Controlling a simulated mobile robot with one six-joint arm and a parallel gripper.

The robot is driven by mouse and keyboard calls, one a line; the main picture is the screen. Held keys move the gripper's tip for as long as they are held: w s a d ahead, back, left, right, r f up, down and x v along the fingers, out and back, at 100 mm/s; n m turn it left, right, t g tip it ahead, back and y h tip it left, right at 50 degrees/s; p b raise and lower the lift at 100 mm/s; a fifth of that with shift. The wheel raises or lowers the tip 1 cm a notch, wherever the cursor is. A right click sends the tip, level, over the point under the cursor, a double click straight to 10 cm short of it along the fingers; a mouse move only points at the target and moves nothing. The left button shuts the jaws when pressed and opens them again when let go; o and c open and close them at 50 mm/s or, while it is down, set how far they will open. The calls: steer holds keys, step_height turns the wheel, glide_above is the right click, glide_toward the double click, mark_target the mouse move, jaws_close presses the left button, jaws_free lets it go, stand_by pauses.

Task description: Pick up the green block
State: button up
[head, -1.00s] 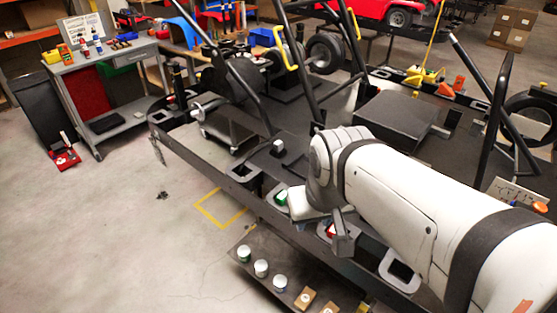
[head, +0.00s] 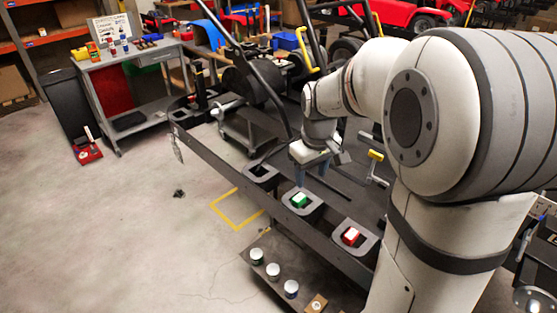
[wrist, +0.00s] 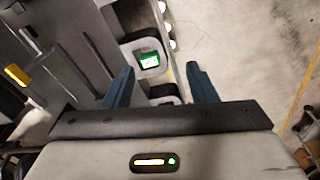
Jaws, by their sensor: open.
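The green block (head: 299,200) sits in a grey holder with an opening (head: 312,211) on the dark frame, in the middle of the head view. It has a pale top. In the wrist view the green block (wrist: 149,60) lies in its pale holder, beyond and between my two blue fingers in the picture. My gripper (head: 312,173) hangs just behind and above the block in the head view, fingers downward. In the wrist view my gripper (wrist: 160,68) is spread open with nothing between the fingers. The block is apart from the fingers.
A red block (head: 351,236) sits in a similar holder to the right, and an empty-looking holder (head: 261,174) is to the left. Several cans (head: 273,271) stand on a low shelf in front. Black frame tubes (head: 262,80) rise behind. The floor at left is mostly clear.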

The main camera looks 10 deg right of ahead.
mark_target(299, 198)
steer(key=w+f+n, duration=0.1)
steer(key=w+f, duration=0.4)
steer(key=w+f+n+g+b, duration=0.1)
steer(key=w+f+n, duration=0.1)
steer(key=w+f, duration=0.3)
steer(key=shift+w+a+f, duration=0.1)
steer(key=shift+w+f, duration=0.25)
steer(key=shift+f, duration=0.35)
steer(key=f, duration=0.2)
steer(key=f+p, duration=0.1)
steer(key=f, duration=0.4)
steer(key=shift+s+f+p, duration=0.25)
steer(key=shift+f+p, duration=0.05)
steer(key=shift+f, duration=0.05)
steer(key=shift+c, duration=0.2)
steer(key=c, duration=0.7)
